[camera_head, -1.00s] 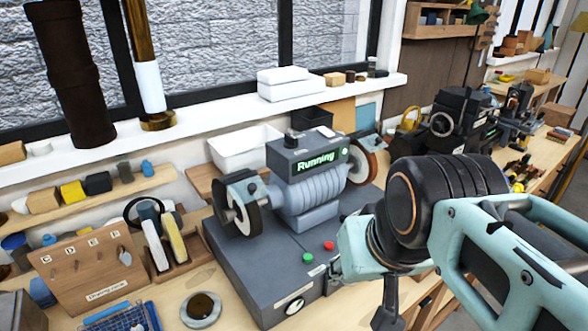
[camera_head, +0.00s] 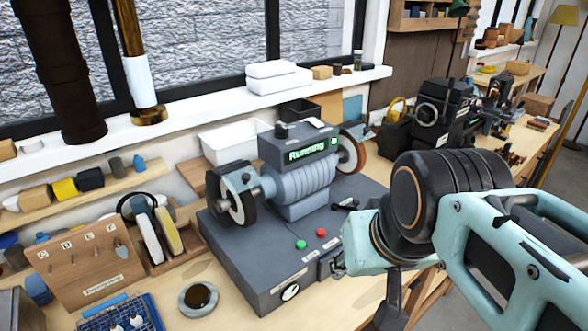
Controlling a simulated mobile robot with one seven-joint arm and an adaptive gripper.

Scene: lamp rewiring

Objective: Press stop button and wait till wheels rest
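The bench grinder (camera_head: 298,190) stands on a dark grey base box (camera_head: 240,262) on the workbench. Its green display (camera_head: 308,153) reads "Running". A dark wheel (camera_head: 243,205) is on its left and a brown-rimmed wheel (camera_head: 352,153) on its right; I cannot tell their spin from these frames. On the base top, a red button (camera_head: 321,232) sits right of a green button (camera_head: 301,245). A dial (camera_head: 290,292) is on the front. My arm reaches in from the right, in front of the base's right end. My gripper's fingertips are not clearly visible.
A wooden board with hooks (camera_head: 88,262), a blue wire basket (camera_head: 118,315) and a small round dish (camera_head: 198,298) lie left of the base. A white bin (camera_head: 232,140) is behind the grinder. Black machines (camera_head: 440,115) stand farther right along the bench.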

